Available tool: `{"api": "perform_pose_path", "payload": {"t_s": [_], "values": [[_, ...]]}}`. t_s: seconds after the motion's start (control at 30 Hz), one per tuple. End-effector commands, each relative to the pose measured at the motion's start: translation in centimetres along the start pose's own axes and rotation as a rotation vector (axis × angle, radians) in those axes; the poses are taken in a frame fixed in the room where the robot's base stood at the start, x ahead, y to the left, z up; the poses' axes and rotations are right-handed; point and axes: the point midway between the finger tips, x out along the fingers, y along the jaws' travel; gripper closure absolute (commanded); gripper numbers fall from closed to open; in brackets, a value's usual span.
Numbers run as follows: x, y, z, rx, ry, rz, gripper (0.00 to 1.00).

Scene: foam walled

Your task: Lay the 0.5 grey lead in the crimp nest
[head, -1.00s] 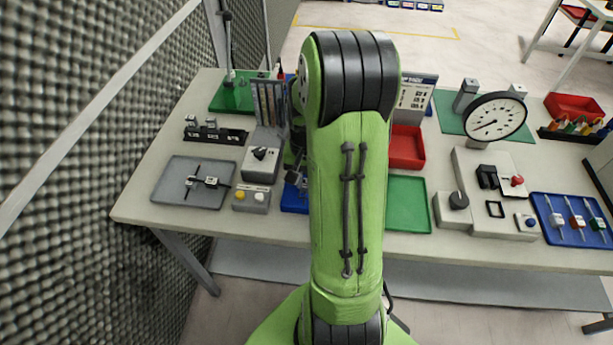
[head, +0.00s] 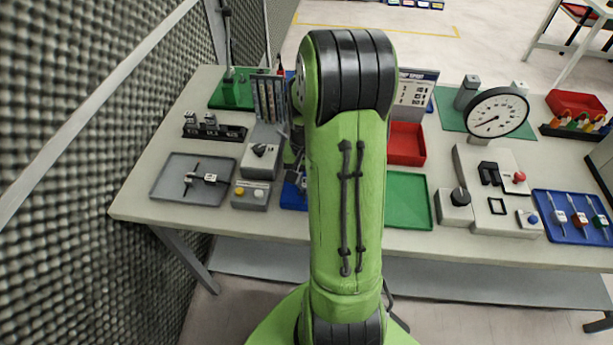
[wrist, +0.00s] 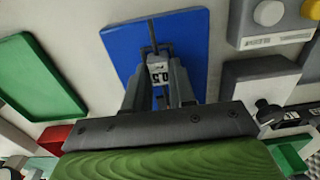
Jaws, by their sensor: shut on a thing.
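The 0.5 grey lead (wrist: 158,73), a small pale block marked "0.5" with a thin dark wire standing out past it, shows between the fingers of my gripper (wrist: 156,86) in the wrist view. The fingers are shut on it. Behind it lies a blue tray (wrist: 195,35); whether the lead touches it I cannot tell. In the head view my green arm hides the gripper and most of this blue tray (head: 292,200). A pale fixture with a lever (head: 480,222) and a black U-shaped part stands on the right; I cannot tell which part is the crimp nest.
A green tray (head: 408,215) and red bin (head: 407,145) lie right of the arm. A dial gauge (head: 495,113) stands behind the lever fixture.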

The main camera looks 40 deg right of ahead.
Motion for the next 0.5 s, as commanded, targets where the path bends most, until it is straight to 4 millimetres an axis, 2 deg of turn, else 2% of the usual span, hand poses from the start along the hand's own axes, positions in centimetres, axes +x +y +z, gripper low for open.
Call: {"api": "perform_pose_path", "payload": {"t_s": [0.03, 0.07, 0.23, 0.5], "values": [[0.24, -0.01, 0.01, 0.000, 0.000, 0.000, 1.00], [0.14, -0.01, 0.01, 0.000, 0.000, 0.000, 0.71], [0.09, 0.00, 0.01, 0.000, 0.000, 0.000, 0.46], [-0.03, 0.01, 0.00, 0.000, 0.000, 0.000, 0.46]]}}
